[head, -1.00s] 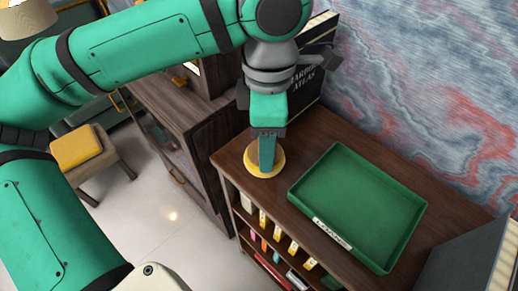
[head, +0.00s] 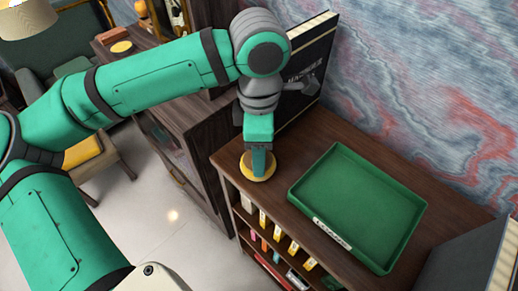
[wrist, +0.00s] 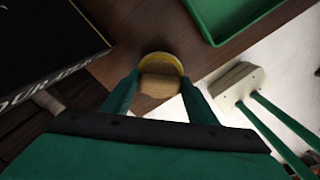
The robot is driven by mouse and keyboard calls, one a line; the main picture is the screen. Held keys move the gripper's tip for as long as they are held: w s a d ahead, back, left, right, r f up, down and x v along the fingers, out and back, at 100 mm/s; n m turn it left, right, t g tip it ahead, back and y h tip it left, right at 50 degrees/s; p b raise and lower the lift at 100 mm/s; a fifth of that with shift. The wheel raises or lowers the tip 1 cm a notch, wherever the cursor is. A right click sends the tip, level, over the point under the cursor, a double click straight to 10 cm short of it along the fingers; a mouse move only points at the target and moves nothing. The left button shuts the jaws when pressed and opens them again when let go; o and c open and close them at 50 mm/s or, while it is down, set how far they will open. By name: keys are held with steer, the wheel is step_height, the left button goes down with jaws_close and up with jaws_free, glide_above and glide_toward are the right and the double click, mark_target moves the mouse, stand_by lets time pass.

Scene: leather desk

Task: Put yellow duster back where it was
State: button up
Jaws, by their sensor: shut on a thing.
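The yellow duster (head: 254,179) is a round yellow pad with a wooden block handle. It is at the left corner of the dark wooden cabinet top (head: 238,142), near its front edge. I cannot tell whether it touches the top or hangs just above it. My gripper (head: 258,163) points down and is shut on the duster's handle. In the wrist view the duster (wrist: 161,86) sits between the two green fingers of my gripper (wrist: 161,79), and part of the pad is hidden behind the handle.
A green tray (head: 360,205) with a label lies to the right on the cabinet top. A dark atlas (head: 308,75) stands upright behind my gripper. Shelves with several coloured items are below. At the back left, a desk (head: 103,52) carries a flat yellow disc (head: 121,46).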

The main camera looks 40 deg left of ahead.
steer(key=o, duration=1.1)
steer(key=shift+f, duration=0.1)
step_height(320, 180, up, 12)
